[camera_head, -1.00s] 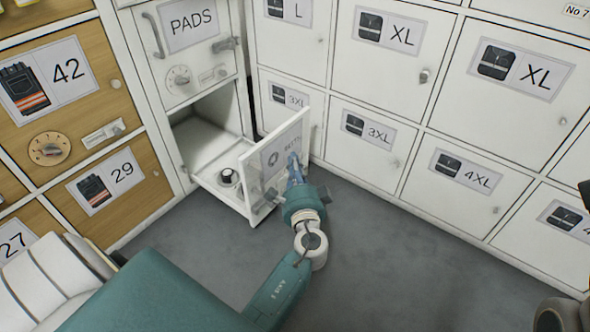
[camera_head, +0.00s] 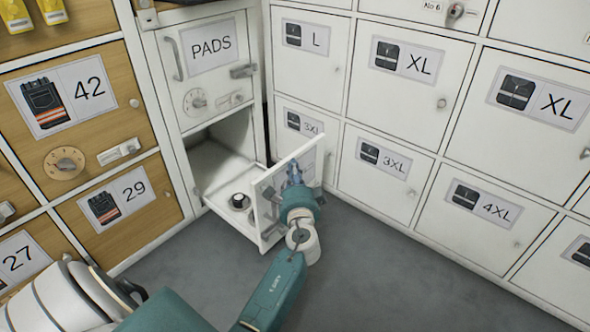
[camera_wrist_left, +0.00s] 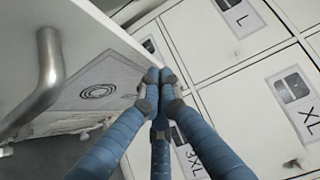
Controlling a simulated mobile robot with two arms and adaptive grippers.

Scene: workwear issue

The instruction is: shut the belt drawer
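The belt drawer (camera_head: 262,222) stands pulled out of the white cabinet, below the PADS door. A round black-and-white item (camera_head: 239,201) sits inside it. My left gripper (camera_head: 293,172) is at the outer face of the drawer front, over its label, which it mostly hides. In the left wrist view, its three blue fingers (camera_wrist_left: 158,82) meet at their tips close to the edge of the drawer front (camera_wrist_left: 95,40), with nothing seen between them. Whether the tips touch the panel is unclear. A metal bar handle (camera_wrist_left: 47,75) is on the panel. My right gripper is not in view.
Wooden drawers (camera_head: 118,203) stand to the left. The grey floor (camera_head: 385,265) in front is clear.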

